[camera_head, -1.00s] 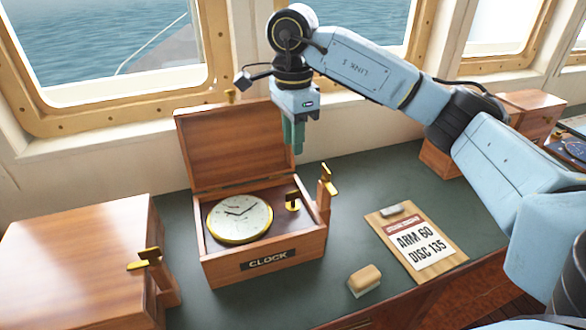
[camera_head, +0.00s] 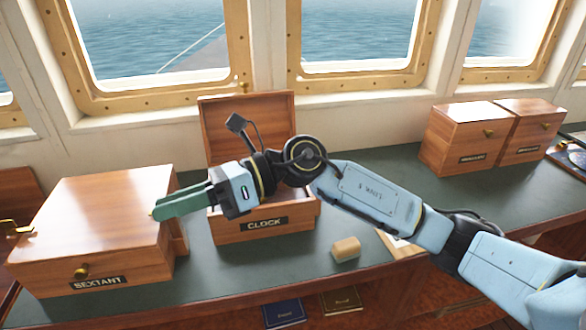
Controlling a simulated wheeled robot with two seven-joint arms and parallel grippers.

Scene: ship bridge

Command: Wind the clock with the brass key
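The open wooden clock box (camera_head: 233,236), labelled CLOCK, stands on the green counter with its lid (camera_head: 222,125) raised. My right arm crosses in front of it and hides the clock face and the brass key inside. My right gripper (camera_head: 166,205) points left, its green fingers over the right edge of the sextant box. The fingers lie close together. A small brass speck shows at their tips, but I cannot tell whether they hold anything. My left gripper is out of view.
The closed sextant box (camera_head: 124,268) stands at the left, with a brass fitting (camera_head: 14,228) beyond it. A tan block (camera_head: 345,249) lies right of the clock box. A clipboard is mostly hidden by my arm. Two closed boxes (camera_head: 463,141) stand at the back right.

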